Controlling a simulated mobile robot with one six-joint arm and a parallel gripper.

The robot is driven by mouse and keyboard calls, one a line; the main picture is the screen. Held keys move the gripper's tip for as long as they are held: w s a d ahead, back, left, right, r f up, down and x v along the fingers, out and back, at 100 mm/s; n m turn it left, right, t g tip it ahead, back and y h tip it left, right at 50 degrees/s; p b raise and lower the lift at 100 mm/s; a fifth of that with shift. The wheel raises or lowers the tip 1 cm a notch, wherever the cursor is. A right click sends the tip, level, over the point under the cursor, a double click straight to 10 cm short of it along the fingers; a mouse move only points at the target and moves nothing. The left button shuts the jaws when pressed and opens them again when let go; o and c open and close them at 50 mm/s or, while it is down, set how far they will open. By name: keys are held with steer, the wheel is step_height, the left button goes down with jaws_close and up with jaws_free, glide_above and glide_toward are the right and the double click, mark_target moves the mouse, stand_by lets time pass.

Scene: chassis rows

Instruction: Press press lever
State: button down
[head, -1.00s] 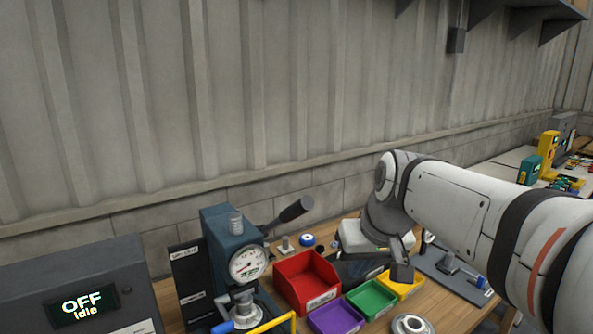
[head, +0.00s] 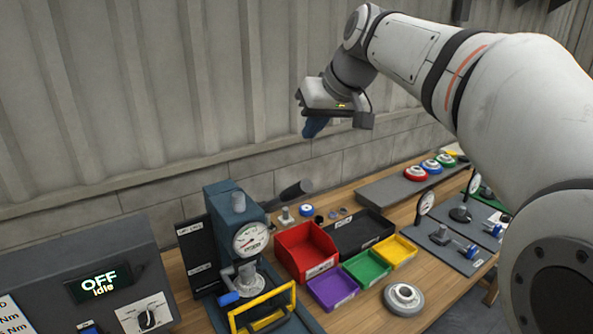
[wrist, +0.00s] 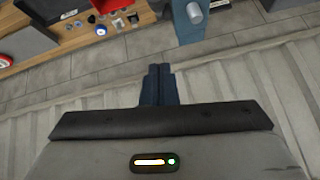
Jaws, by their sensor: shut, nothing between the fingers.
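The teal arbor press (head: 232,215) stands at the back of the bench in the head view, with a round gauge on its front. Its press lever (head: 293,192) is a dark handle sticking out to the right and tilted upward. My gripper (head: 313,130) is in the air above the lever, clearly apart from it, near the wall. In the wrist view my gripper's fingers (wrist: 158,72) are together and empty. The top of the press (wrist: 195,28) shows at the upper right there. I cannot make out the lever in the wrist view.
A yellow guard frame (head: 262,308) stands before the press. A red bin (head: 305,252), purple, green and yellow trays sit to its right. A panel (head: 95,280) reading "OFF Idle" stands at left. The wall (head: 150,100) is close behind.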

steer(key=p+x, duration=0.1)
steer(key=x, duration=0.7)
steer(key=shift+w+a+f+p, duration=0.15)
steer(key=shift+a+f+p, duration=0.1)
steer(key=shift+p, duration=0.1)
steer(key=shift+s+d+f, duration=0.15)
steer(key=shift+s+f, duration=0.3)
steer(key=shift+f, duration=0.1)
steer(key=shift+s+d+f, duration=0.15)
steer(key=shift+s+f, duration=0.3)
steer(key=shift+f, duration=0.15)
steer(key=shift+s+d+f+p, duration=0.1)
steer(key=shift+s+f+p, duration=0.15)
steer(key=shift+p, duration=0.05)
steer(key=shift+f, duration=0.3)
